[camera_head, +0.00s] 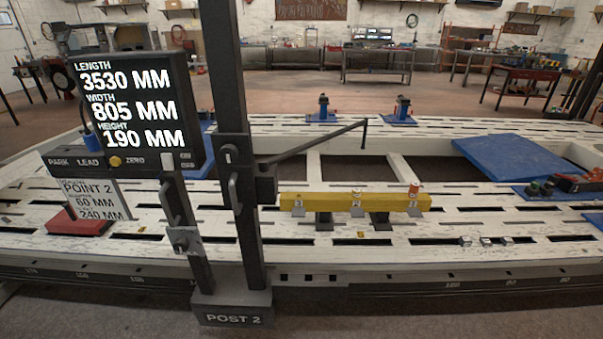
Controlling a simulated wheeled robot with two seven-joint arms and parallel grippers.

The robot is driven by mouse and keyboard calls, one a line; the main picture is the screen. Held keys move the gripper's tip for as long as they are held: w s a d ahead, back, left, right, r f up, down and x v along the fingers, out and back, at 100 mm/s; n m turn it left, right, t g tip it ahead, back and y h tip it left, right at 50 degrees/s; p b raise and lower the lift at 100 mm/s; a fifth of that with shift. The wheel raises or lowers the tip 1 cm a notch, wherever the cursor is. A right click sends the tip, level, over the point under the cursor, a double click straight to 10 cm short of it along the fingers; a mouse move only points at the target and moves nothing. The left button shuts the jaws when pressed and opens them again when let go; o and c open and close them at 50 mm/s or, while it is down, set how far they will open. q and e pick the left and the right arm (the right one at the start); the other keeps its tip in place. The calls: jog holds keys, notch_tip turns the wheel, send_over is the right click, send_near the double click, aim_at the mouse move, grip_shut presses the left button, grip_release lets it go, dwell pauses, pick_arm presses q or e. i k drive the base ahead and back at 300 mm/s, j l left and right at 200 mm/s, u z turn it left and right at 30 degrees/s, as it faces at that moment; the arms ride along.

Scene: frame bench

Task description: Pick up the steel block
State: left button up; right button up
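Several small silvery metal pieces (485,241) lie on the white slotted bench (420,245) near its front edge, right of centre. One of them may be the steel block, but they are too small to tell apart. Neither of my grippers is in view, and nothing is seen holding these pieces.
A yellow bar (340,200) rests on dark supports left of the pieces. A dark post (230,120) with a thin arm and a display (125,110) stands at the left front. A red block (80,226) and a blue pad (520,155) lie on the bench.

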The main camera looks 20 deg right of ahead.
aim_at(507, 241)
jog(key=z, duration=2.25)
jog(key=i+j+u, duration=0.3)
jog(key=u, duration=0.15)
jog(key=i+j+u, duration=0.3)
jog(key=u, duration=0.15)
jog(key=i+z, duration=0.5)
jog(key=i+l, duration=0.2)
jog(key=l, duration=0.15)
jog(key=i+l+u, duration=0.2)
jog(key=i+l, duration=0.2)
jog(key=l, duration=0.25)
jog(key=i+l, duration=0.15)
jog(key=l, duration=0.25)
jog(key=i+l+u, duration=0.1)
jog(key=l, duration=0.25)
jog(key=i+l, duration=0.25)
jog(key=l, duration=0.15)
jog(key=i+l+u, duration=0.15)
jog(key=l, duration=0.2)
jog(key=i+l, duration=0.15)
jog(key=l, duration=0.25)
